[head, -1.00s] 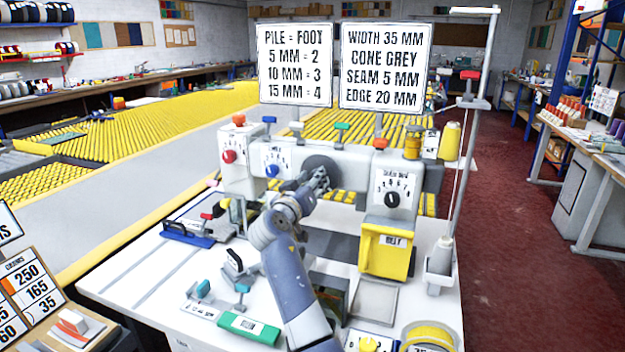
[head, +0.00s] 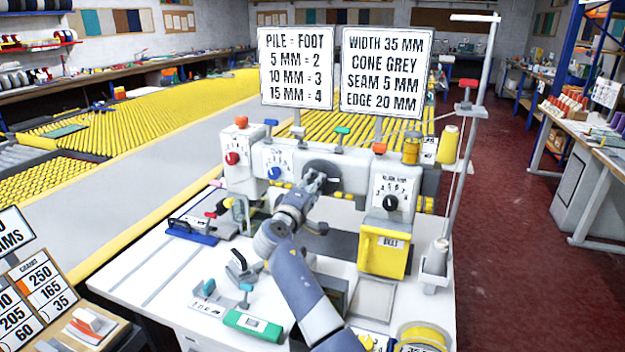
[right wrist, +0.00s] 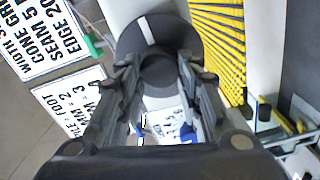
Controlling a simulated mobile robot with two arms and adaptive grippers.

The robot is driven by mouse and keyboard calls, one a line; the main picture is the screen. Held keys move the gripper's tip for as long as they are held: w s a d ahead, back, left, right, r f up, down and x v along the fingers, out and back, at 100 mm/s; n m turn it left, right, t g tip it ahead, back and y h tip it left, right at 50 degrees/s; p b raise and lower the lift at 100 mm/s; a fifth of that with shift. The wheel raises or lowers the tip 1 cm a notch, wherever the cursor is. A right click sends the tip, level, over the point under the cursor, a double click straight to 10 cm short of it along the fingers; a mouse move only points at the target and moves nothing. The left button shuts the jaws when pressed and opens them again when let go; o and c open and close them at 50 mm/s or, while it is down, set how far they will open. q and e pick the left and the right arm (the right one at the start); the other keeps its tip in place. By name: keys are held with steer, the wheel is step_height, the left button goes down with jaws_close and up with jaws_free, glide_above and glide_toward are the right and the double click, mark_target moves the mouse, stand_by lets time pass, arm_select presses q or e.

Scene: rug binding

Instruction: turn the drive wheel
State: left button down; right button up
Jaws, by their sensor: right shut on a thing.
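The drive wheel is a dark grey disc (head: 322,166) on the front of the white binding machine (head: 345,170). In the right wrist view the wheel (right wrist: 180,38) fills the top middle, with a pale line on its face running up and slightly left from the hub. My right gripper (head: 318,182) is at the wheel. In the right wrist view its fingers (right wrist: 158,75) stand on both sides of the dark round hub and are shut on it. The fingers hide part of the hub. My left gripper is not in view.
A red knob (head: 232,158), a blue knob (head: 274,172) and a black dial (head: 390,202) flank the wheel. Two signs (head: 310,68) (head: 382,72) stand above.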

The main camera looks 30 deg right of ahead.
steer(key=n+p, duration=0.2)
steer(key=n, duration=0.1)
steer(key=n+p, duration=0.1)
steer(key=shift+r+n, duration=0.25)
steer(key=shift+n, duration=0.15)
stand_by(0.4)
steer(key=o, duration=1)
steer(key=shift+d, duration=0.1)
steer(key=shift+o, duration=0.3)
steer(key=shift+w+f, duration=0.1)
steer(key=shift+f, duration=0.15)
steer(key=v, duration=1.2)
